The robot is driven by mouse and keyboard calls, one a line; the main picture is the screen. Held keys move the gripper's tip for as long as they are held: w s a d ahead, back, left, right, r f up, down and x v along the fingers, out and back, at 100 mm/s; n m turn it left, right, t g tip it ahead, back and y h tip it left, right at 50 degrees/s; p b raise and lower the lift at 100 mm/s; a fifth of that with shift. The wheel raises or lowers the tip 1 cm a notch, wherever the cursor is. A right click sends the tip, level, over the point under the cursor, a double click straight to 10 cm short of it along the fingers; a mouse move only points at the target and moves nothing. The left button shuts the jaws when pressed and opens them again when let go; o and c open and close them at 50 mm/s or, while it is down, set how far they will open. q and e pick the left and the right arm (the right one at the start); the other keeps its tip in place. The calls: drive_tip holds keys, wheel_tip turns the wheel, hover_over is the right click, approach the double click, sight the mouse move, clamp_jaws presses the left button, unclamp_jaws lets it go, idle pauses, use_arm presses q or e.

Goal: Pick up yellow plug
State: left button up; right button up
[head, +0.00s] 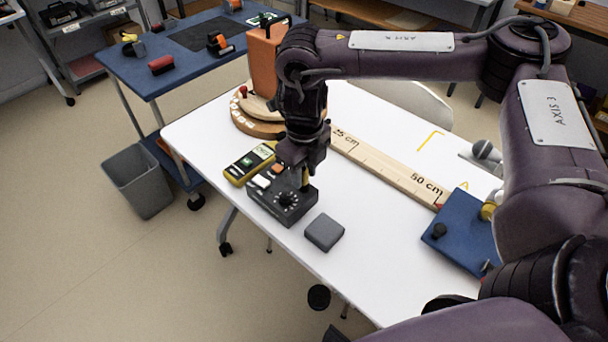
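My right gripper (304,170) points down over a black box with a dial (285,203), near the box's back right part. A small yellow piece, which looks like the yellow plug (305,179), shows at the fingertips, just above the box. The fingers hide most of it, and I cannot tell whether they are closed on it or whether it is still seated in the box. The box also bears an orange and a white block-like part. My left gripper is not in view.
A yellow meter (250,163) lies against the box's left side, and a grey block (324,232) sits in front. A wooden ruler (385,167) runs behind. A blue board (462,232) lies at right.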

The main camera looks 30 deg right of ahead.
clamp_jaws()
